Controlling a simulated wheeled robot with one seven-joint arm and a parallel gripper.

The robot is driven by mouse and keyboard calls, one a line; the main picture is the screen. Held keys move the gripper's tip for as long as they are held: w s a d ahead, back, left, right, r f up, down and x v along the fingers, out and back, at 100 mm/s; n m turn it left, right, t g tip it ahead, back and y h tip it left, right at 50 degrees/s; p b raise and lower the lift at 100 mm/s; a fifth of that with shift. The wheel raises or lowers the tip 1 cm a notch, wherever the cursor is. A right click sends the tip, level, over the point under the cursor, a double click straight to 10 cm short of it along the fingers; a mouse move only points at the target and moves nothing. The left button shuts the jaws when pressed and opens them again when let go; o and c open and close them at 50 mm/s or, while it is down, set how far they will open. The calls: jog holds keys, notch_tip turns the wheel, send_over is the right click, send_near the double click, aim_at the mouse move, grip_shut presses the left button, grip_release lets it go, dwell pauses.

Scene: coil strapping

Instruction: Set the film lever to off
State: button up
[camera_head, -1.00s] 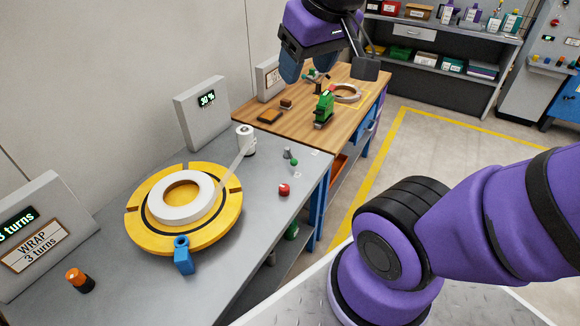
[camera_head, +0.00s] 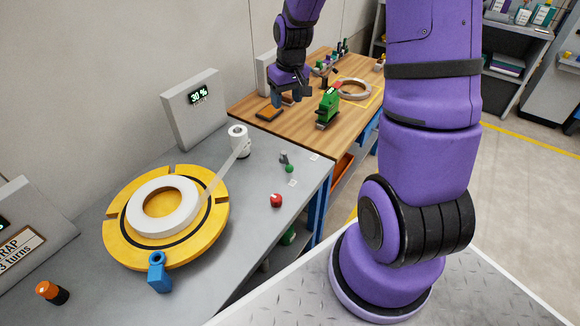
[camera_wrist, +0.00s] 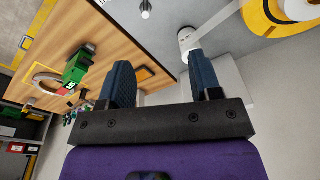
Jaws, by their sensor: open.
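A small grey upright lever (camera_head: 284,157) stands on the grey bench near its right edge, close to a green knob (camera_head: 289,168); its labels are too small to read. It looks like the film lever, but I cannot tell its setting. A grey peg, probably this lever, shows at the top of the wrist view (camera_wrist: 146,10). A white film roll (camera_head: 238,140) stands left of it, with a strip running to the white coil (camera_head: 162,204) on the yellow turntable (camera_head: 118,240). My gripper (camera_head: 289,103) is open and empty above the wooden table, beyond the lever and apart from it.
A red knob (camera_head: 276,201) and a blue post (camera_head: 158,272) are on the bench. A 30 % display (camera_head: 193,105) stands behind.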

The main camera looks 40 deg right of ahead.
jog(key=m+y, duration=0.1)
jog(key=y, duration=0.1)
send_near(290, 166)
jog(key=shift+g, duration=0.4)
jog(key=x, duration=0.7)
jog(key=w+x, duration=0.1)
jog(key=x, duration=0.2)
jog(key=shift+d+f, duration=0.1)
jog(key=shift+f, duration=0.15)
grip_shut()
